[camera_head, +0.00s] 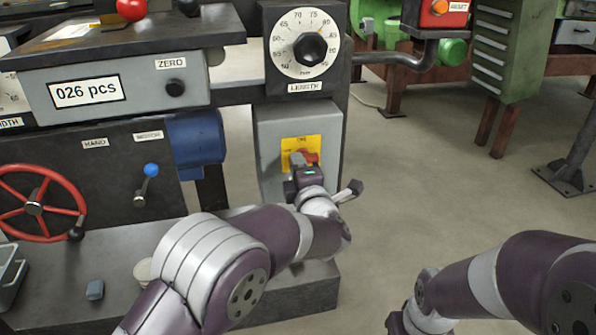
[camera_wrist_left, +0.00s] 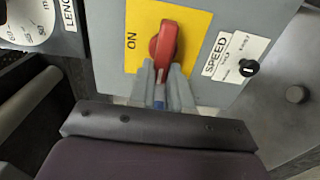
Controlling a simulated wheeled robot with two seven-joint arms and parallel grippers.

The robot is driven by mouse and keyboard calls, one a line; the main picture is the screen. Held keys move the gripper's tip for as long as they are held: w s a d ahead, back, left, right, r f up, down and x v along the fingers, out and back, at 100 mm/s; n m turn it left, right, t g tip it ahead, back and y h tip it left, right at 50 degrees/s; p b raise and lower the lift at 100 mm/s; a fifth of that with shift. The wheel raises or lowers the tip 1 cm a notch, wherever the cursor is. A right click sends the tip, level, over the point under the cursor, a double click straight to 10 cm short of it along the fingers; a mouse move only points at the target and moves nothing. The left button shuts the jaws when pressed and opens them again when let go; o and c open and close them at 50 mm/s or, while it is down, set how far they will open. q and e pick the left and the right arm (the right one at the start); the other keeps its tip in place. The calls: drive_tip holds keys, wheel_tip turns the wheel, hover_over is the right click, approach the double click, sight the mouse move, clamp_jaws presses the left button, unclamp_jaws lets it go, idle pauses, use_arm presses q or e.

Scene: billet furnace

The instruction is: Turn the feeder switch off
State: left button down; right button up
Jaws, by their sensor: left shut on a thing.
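The feeder switch is a red rotary handle (camera_head: 308,157) on a yellow plate (camera_head: 300,146), fixed to a grey box (camera_head: 276,122) under the LENGTH dial. In the left wrist view the red handle (camera_wrist_left: 165,45) sits on the yellow plate beside the word ON, its lower end between my fingertips. My left gripper (camera_wrist_left: 165,85) is shut on the handle; in the head view the gripper (camera_head: 305,172) hides the lower part of the switch. My right arm shows at the lower right of the head view, but I cannot see its gripper's fingers.
The LENGTH dial (camera_head: 303,45) is above the box. A SPEED label (camera_wrist_left: 232,55) and small black knob (camera_wrist_left: 248,68) are right of the switch in the wrist view. A red handwheel (camera_head: 38,207) and blue-tipped lever (camera_head: 148,180) are at left. Open floor lies right.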

use_arm(q)
drive_tip(key=shift+f, duration=0.1)
idle(0.4)
drive_tip(key=c, duration=1.1)
unclamp_jaws()
drive_tip(key=shift+o, duration=0.2)
drive_tip(key=shift+s, duration=0.1)
drive_tip(key=p+v, duration=0.4)
drive_tip(key=v, duration=0.8)
drive_tip(key=shift+s, duration=0.3)
drive_tip(key=shift+d, duration=0.1)
